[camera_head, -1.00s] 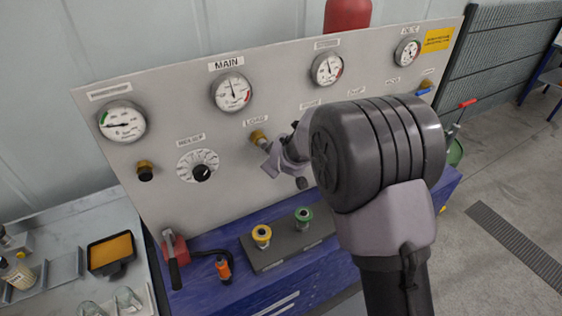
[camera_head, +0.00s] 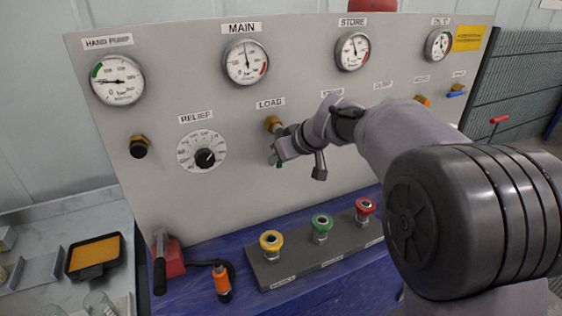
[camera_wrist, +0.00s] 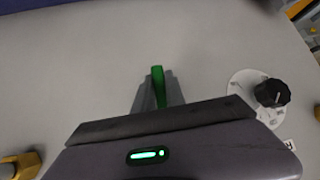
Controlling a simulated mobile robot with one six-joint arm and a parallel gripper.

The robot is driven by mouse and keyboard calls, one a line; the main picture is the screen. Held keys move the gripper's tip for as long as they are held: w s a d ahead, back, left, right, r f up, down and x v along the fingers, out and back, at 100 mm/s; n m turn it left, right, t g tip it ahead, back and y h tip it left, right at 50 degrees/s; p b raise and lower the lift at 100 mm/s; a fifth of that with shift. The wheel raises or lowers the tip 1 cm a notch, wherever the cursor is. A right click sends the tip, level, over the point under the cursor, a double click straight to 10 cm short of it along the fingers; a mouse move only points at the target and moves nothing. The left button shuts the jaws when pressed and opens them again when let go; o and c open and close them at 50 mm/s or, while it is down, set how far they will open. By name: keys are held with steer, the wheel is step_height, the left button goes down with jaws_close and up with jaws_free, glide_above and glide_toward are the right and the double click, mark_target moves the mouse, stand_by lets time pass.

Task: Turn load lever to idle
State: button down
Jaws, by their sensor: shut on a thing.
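The load valve's brass body (camera_head: 273,124) sticks out of the grey panel under the LOAD label. Its green lever (camera_wrist: 158,84) shows in the wrist view between my gripper's fingers, with its tip pointing to the top of that picture. In the head view only a small green bit shows below the jaws. My gripper (camera_head: 277,156) is shut on the green lever just below the brass body. The lever's base is hidden behind my gripper in the wrist view (camera_wrist: 158,102).
The relief knob (camera_head: 205,158) sits left of the load valve; it also shows in the wrist view (camera_wrist: 272,93). Yellow (camera_head: 271,241), green (camera_head: 322,223) and red (camera_head: 364,207) couplings stand on a block below. Gauges line the panel's top. My arm hides part of the right side.

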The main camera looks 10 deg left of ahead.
steer(key=shift+r, duration=0.15)
steer(key=c, duration=1.4)
jaws_free()
steer(key=shift+a, duration=0.1)
steer(key=p+v, duration=0.3)
steer(key=v, duration=1.4)
steer(key=shift+s+p, duration=0.1)
steer(key=shift+p, duration=0.2)
steer(key=s+d+f+m+h, duration=0.1)
steer(key=s+d+f+m, duration=0.2)
steer(key=s, duration=0.6)
steer(key=s+d+f+m+h, duration=0.2)
steer(key=s+d+f+m, duration=0.2)
steer(key=s, duration=0.6)
steer(key=s+d+f+m+h, duration=0.1)
steer(key=s+d+f+m, duration=0.2)
steer(key=s, duration=0.6)
steer(key=shift+s+d+f+m+h, duration=0.1)
steer(key=shift+d+f+m+h, duration=0.05)
steer(key=shift+d+m, duration=0.6)
steer(key=shift+s+d+f+m+h, duration=0.1)
steer(key=shift+d+f+m+h, duration=0.1)
steer(key=shift+d+m, duration=0.6)
